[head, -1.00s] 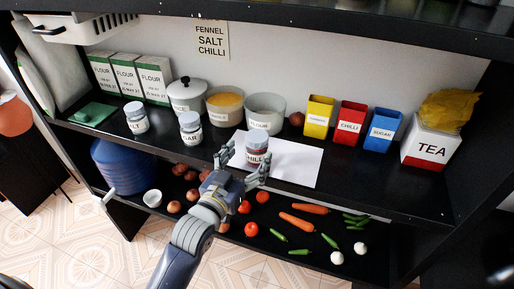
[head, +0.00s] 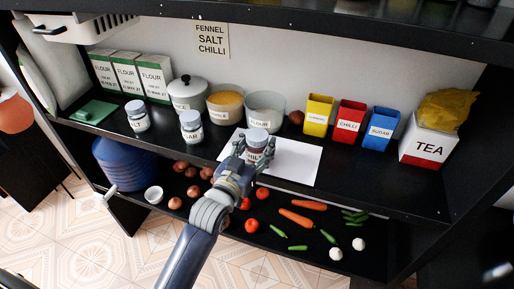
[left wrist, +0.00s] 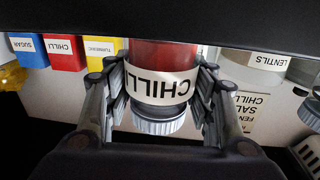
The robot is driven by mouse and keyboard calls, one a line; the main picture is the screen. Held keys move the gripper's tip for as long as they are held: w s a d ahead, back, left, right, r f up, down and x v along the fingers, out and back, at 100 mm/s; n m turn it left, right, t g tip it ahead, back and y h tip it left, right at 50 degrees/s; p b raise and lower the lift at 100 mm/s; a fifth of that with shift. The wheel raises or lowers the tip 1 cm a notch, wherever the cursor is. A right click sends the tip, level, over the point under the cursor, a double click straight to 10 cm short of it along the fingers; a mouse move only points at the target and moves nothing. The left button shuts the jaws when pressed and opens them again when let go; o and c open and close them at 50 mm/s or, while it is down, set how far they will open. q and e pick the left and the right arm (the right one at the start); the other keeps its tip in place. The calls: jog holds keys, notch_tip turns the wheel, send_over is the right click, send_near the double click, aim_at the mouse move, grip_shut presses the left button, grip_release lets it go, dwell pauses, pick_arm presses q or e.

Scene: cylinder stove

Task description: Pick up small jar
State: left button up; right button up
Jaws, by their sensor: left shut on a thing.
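The small jar (head: 257,140) has a grey lid and a white label reading CHILLI. It stands over the white paper on the middle shelf in the head view. In the left wrist view the jar (left wrist: 161,85) shows red contents and appears upside down. My left gripper (head: 255,155) has its fingers on both sides of the jar and is shut on it. In the left wrist view the gripper (left wrist: 160,95) has a finger against each side of the jar. I cannot tell whether the jar's base touches the paper. My right gripper is not in view.
White paper (head: 300,162) lies on the shelf. Salt (head: 137,117) and sugar (head: 191,128) jars stand to the left. Yellow (head: 317,116), red (head: 348,120) and blue (head: 380,130) tins stand to the right. An upper shelf (head: 300,22) hangs above.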

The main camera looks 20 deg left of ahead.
aim_at(252, 142)
pick_arm(q)
jog(key=shift+r, duration=0.1)
jog(key=shift+r, duration=0.6)
notch_tip(252, 142, up, 2)
jog(key=shift+s+r+b, duration=0.1)
jog(key=shift+r+b, duration=0.05)
jog(key=shift+b, duration=0.3)
jog(key=s+a+r, duration=0.1)
jog(key=s+a, duration=0.2)
jog(key=s, duration=0.4)
jog(key=s+a, duration=0.2)
jog(key=s, duration=0.6)
jog(key=s+d+f+n+y, duration=0.1)
jog(key=s+d+f+y, duration=0.1)
jog(key=s+f, duration=0.3)
jog(key=shift+s+d+f, duration=0.3)
jog(key=shift+s+d, duration=0.15)
jog(key=shift+d, duration=0.15)
